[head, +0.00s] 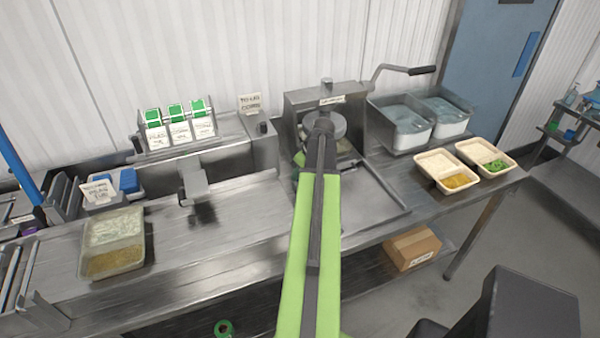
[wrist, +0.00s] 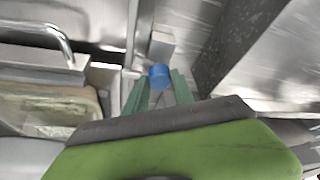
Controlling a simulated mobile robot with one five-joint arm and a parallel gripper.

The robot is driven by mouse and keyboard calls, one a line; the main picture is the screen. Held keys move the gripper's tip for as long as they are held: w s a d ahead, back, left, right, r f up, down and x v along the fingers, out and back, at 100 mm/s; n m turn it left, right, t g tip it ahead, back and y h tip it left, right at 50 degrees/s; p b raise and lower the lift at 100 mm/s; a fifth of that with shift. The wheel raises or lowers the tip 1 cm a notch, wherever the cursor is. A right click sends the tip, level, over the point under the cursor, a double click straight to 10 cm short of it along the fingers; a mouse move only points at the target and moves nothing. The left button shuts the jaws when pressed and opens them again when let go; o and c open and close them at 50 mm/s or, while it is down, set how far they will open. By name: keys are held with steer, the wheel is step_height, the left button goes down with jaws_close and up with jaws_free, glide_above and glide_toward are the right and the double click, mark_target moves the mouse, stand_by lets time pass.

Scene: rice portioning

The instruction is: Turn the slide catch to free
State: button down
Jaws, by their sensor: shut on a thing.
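In the wrist view, my gripper (wrist: 158,84) has its two green fingers on either side of a small blue knob (wrist: 159,73), which looks like the slide catch. The fingers are shut on it. A pale grey block (wrist: 161,46) is just beyond the knob. In the head view, my green arm reaches forward to the steel machine (head: 297,112) at the back of the bench. The arm hides the catch and most of the gripper there. I cannot tell which way the catch is turned.
A crank handle (head: 420,70) sticks out at the machine's upper right. Another filled tray (head: 113,262) is at the left. A box (head: 412,248) sits on the lower shelf.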

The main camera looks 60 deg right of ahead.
steer(key=m, duration=0.2)
steer(key=m+h, duration=0.1)
steer(key=shift+a+m+g, duration=0.2)
steer(key=shift+m+g, duration=0.1)
steer(key=shift+m, duration=0.1)
steer(key=m+h, duration=0.1)
steer(key=m, duration=0.2)
steer(key=shift+w+m+g+h, duration=0.1)
steer(key=shift+m+g+h, duration=0.2)
steer(key=shift+g, duration=0.1)
steer(key=m+g, duration=0.1)
steer(key=m, duration=0.2)
steer(key=shift+w+m+h, duration=0.1)
steer(key=shift+m+h, duration=0.2)
steer(key=shift+h, duration=0.1)
steer(key=shift+m+g, duration=0.7)
steer(key=shift+m, duration=0.9)
steer(key=c, duration=1.1)
jaws_free()
steer(key=shift+o, duration=0.2)
